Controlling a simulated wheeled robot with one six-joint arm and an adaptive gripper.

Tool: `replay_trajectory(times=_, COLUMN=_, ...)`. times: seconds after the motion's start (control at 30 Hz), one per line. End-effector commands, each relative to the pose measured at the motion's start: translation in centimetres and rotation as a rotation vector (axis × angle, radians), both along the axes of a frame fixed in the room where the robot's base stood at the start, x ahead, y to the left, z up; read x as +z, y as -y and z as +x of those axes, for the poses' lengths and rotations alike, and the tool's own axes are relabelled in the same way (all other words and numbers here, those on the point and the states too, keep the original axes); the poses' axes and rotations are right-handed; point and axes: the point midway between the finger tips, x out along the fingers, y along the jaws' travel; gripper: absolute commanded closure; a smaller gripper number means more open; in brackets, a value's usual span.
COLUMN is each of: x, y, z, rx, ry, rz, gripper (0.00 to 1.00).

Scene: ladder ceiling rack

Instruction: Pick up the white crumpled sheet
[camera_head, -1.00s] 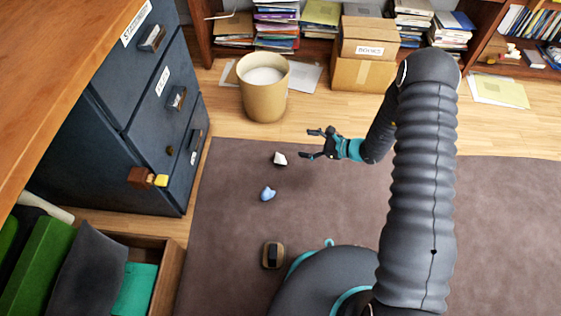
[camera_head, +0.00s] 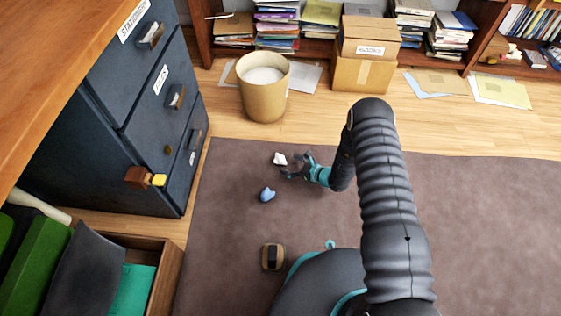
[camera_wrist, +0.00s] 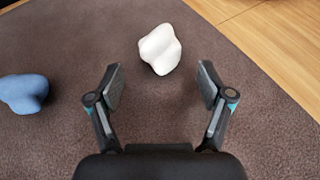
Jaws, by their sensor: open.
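The white crumpled sheet (camera_head: 280,158) lies on the brown rug, and in the wrist view the white sheet (camera_wrist: 160,49) sits ahead of my fingers, near the middle between them. My gripper (camera_head: 294,167) is open and empty, low over the rug and just right of and nearer than the sheet. In the wrist view my gripper (camera_wrist: 160,86) has its two fingers spread apart with bare rug between them. The sheet appears apart from both fingertips.
A blue crumpled piece (camera_head: 267,195) lies on the rug (camera_head: 230,240) nearby. A brown block with a dark top (camera_head: 273,257) lies closer to my base. A tan bin (camera_head: 264,95) stands on the wood floor behind. Dark drawers (camera_head: 150,130) stand at left.

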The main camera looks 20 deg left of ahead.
Motion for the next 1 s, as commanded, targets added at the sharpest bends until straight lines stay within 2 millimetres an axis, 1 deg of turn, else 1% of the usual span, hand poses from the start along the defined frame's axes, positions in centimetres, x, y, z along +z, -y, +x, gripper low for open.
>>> replay_trajectory(times=0.03, x=-0.2, y=-0.4, z=0.1, rx=0.001, ry=0.0, rz=0.0, gripper=0.2)
replay_trajectory(times=0.23, x=-0.5, y=-1.4, z=0.4, rx=0.002, ry=0.0, rz=0.001, gripper=0.2)
replay_trajectory(times=0.4, x=-1.0, y=-3.6, z=1.3, rx=0.004, ry=0.002, rz=0.0, gripper=0.2)
replay_trajectory(times=0.57, x=-1.7, y=-5.2, z=1.8, rx=0.002, ry=0.0, rz=0.001, gripper=0.2)
replay_trajectory(times=0.67, x=-1.9, y=-5.5, z=2.0, rx=0.001, ry=0.0, rz=0.0, gripper=0.2)
replay_trajectory(times=0.87, x=-1.8, y=-5.6, z=2.1, rx=0.0, ry=-0.001, rz=0.0, gripper=0.2)
replay_trajectory(times=0.9, x=-1.8, y=-5.6, z=2.1, rx=0.0, ry=-0.001, rz=0.0, gripper=0.25)
replay_trajectory(times=0.93, x=-1.8, y=-5.6, z=2.1, rx=0.0, ry=-0.001, rz=0.0, gripper=0.33)
replay_trajectory(times=0.97, x=-1.8, y=-5.6, z=2.1, rx=0.0, ry=-0.001, rz=0.0, gripper=0.4)
replay_trajectory(times=1.0, x=-1.8, y=-5.6, z=2.1, rx=0.0, ry=0.0, rz=0.0, gripper=0.5)
